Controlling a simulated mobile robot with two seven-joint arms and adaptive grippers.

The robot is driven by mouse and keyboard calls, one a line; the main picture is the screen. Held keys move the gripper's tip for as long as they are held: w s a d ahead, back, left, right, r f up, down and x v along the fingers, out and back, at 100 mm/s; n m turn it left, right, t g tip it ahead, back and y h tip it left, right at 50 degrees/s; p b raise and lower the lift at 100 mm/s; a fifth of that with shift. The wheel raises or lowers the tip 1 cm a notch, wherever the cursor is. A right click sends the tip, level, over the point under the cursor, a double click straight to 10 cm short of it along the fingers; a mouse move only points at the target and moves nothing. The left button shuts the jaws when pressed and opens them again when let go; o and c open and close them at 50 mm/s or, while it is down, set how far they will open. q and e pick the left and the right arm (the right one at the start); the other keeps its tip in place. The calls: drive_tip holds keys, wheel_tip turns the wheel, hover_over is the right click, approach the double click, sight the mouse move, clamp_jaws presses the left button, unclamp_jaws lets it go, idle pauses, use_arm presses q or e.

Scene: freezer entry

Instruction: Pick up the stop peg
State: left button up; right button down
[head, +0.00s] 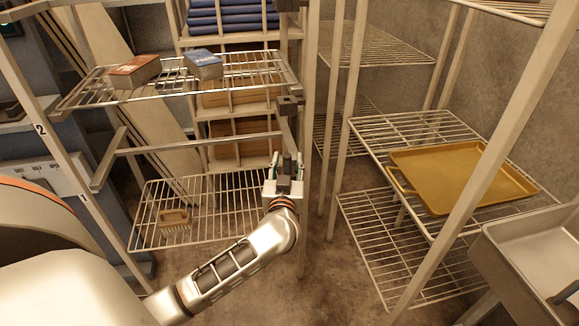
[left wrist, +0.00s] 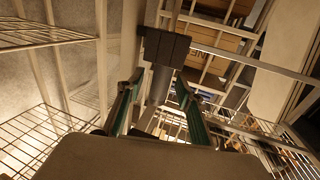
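A dark grey peg, which I take to be the stop peg (left wrist: 158,85), sticks out of a dark block (left wrist: 165,47) in the left wrist view. My left gripper (left wrist: 160,80) has one green-lined finger on each side of the peg. The fingers are apart, with narrow gaps seeming to show beside the peg, so I do not see a grip on it. In the head view my left gripper (head: 286,160) is at the upright rack post, and a dark piece shows between its fingers. My right gripper is in neither view.
A wire shelf (head: 170,85) at upper left carries a red box (head: 134,71) and a blue box (head: 203,64). A brush (head: 175,219) lies on the lower shelf. A yellow tray (head: 462,175) rests on the right rack, with a metal basin (head: 530,250) at lower right.

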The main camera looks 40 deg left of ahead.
use_arm(q)
drive_tip(key=shift+r, duration=0.1)
drive_tip(key=shift+c, duration=0.3)
clamp_jaws()
